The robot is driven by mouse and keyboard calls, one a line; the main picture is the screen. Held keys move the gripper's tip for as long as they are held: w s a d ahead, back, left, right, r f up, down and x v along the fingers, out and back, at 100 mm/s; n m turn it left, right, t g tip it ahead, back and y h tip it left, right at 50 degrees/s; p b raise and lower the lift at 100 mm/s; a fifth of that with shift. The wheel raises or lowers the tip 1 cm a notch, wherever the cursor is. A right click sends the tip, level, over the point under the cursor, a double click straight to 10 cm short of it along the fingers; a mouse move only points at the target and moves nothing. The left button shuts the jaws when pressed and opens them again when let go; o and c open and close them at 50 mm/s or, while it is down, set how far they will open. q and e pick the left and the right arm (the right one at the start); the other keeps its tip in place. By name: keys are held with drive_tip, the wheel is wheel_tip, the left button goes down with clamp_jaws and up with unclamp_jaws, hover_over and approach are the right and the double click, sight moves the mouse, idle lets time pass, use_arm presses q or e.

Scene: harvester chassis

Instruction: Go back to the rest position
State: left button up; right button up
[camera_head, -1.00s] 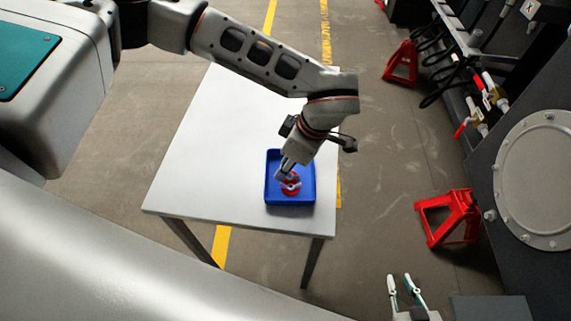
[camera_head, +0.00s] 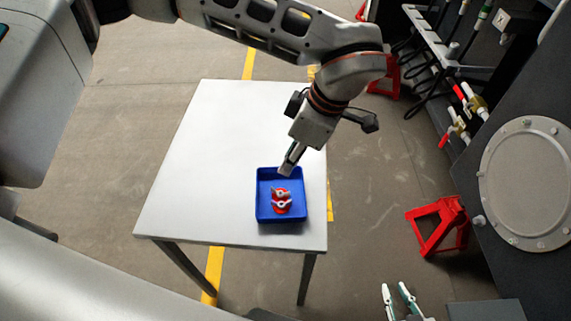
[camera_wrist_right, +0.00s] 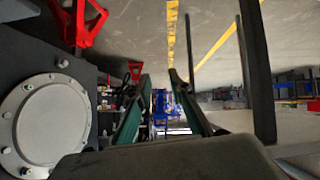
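My left gripper (camera_head: 288,168) comes in from the left on its arm and points down just above the back edge of the blue tray (camera_head: 262,214). Its fingers are seen edge-on, so I cannot tell if they are open or shut. Red parts with grey pieces (camera_head: 282,206) lie in the tray, apart from the gripper. My right gripper (camera_head: 398,292) is low at the right, with its fingers apart and empty. In the right wrist view, its two green-and-dark fingers (camera_wrist_right: 160,105) stand apart with nothing between them.
The tray sits on the white table (camera_head: 215,150), near its front right corner. The dark chassis (camera_head: 520,260) with a round cover (camera_head: 530,170) stands at the right. A red stand (camera_head: 440,225) is on the floor between them. Hoses and valves run above it.

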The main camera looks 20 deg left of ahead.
drive_tip(key=shift+s+f, duration=0.2)
drive_tip(key=shift+s, duration=0.1)
drive_tip(key=shift+w+r, duration=0.1)
drive_tip(key=shift+w, duration=0.1)
